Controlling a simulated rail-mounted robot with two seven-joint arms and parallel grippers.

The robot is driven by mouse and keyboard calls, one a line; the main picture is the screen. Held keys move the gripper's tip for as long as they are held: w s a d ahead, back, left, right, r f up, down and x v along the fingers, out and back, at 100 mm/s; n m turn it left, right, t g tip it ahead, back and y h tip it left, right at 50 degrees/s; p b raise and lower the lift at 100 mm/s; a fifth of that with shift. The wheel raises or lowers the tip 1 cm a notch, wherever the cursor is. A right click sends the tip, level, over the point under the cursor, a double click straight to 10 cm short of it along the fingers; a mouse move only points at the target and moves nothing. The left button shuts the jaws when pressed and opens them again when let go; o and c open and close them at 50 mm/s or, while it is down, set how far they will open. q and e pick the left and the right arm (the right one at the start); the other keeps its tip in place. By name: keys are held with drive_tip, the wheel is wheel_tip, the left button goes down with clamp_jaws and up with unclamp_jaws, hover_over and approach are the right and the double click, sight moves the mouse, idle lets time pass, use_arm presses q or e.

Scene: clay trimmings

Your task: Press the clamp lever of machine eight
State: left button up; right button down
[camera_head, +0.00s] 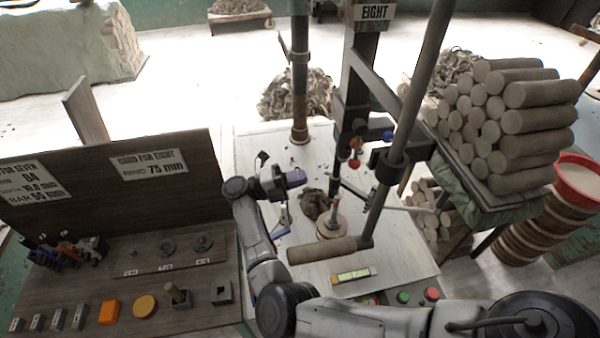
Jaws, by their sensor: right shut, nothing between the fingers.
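Machine eight stands at centre right, its sign "EIGHT" (374,13) on top of a dark frame (354,100). A long grey pole (416,85) slants down its front to a thick brown crosswise bar (330,250). A red knob (354,163) and a blue knob (388,136) sit on the frame, and a thin rod (400,207) runs out to the right below them. I cannot tell which part is the clamp lever. My right gripper (284,222) is shut and empty, low over the pale table left of a round brown disc (327,228). My left gripper is out of view.
A wooden bench (200,262) with signs, gauges and small blocks is on the left. Stacked clay rolls (515,120) rest on a stand at right, near a red bowl (580,180). Green (403,297) and red (432,294) buttons and a yellow-green strip (354,275) are in front.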

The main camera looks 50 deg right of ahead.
sight(357, 149)
use_arm(q)
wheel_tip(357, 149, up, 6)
drive_tip(key=p, duration=0.5)
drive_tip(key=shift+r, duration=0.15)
use_arm(e)
drive_tip(key=x, duration=1.1)
